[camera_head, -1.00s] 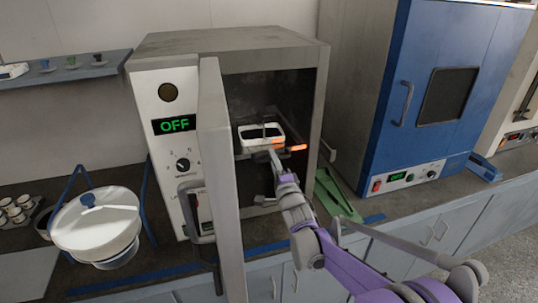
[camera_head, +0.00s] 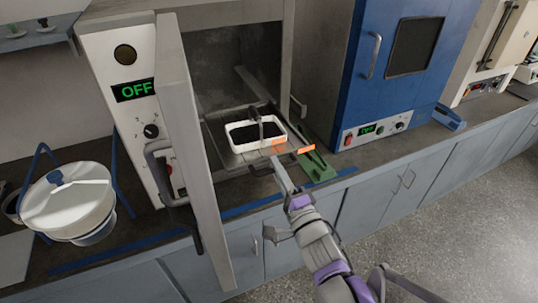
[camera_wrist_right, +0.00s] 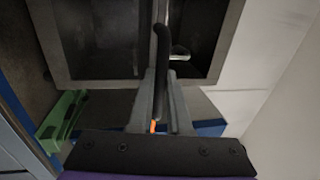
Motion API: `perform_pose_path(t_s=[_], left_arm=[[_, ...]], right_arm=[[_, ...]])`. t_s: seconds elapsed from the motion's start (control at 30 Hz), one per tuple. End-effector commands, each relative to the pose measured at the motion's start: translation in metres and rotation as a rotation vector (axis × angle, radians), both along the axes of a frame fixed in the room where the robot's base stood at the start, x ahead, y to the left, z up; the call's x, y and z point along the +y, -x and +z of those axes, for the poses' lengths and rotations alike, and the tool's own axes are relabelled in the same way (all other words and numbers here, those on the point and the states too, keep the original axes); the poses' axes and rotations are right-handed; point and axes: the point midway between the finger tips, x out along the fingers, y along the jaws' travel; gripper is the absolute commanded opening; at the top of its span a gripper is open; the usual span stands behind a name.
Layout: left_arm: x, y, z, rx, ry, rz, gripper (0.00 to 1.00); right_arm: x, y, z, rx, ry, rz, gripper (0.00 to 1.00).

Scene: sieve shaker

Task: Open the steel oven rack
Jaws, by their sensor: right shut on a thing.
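The grey oven (camera_head: 235,50) has its door (camera_head: 190,140) swung open toward me on the left. The steel rack (camera_head: 222,160) is drawn partly out of the oven chamber. It carries a white tray (camera_head: 233,138) of dark material with a handle arching over it. My right gripper (camera_head: 270,166) is at the rack's front edge, shut on the dark rack handle (camera_head: 256,171). In the right wrist view a black bar (camera_wrist_right: 162,55) runs between the fingers (camera_wrist_right: 161,105). My left gripper is not in view.
A blue oven (camera_head: 400,60) stands to the right. A green object (camera_head: 318,165) lies on the counter beside the rack. A white lidded pan (camera_head: 65,205) on a blue stand is at left. The grey floor (camera_head: 430,220) at lower right is clear.

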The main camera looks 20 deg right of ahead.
Motion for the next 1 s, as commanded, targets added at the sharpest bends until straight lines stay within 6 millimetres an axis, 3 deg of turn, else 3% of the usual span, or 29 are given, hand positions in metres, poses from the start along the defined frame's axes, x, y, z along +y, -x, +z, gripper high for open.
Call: perform_pose_path(t_s=[0.2, 0.6, 0.63, 0.77, 1.0], left_arm=[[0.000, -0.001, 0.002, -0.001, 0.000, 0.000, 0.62], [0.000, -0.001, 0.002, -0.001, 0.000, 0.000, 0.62], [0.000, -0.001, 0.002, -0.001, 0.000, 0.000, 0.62], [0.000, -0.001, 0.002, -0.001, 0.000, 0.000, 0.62], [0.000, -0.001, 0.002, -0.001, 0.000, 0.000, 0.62]], right_arm=[[-0.001, 0.014, 0.000, 0.000, 0.001, 0.000, 0.00], [-0.001, 0.015, 0.000, 0.000, 0.000, 0.000, 0.00], [-0.001, 0.015, 0.000, 0.000, 0.000, 0.000, 0.21], [-0.001, 0.015, 0.000, 0.000, 0.000, 0.000, 0.45], [-0.001, 0.015, 0.000, 0.000, 0.000, 0.000, 0.46]])
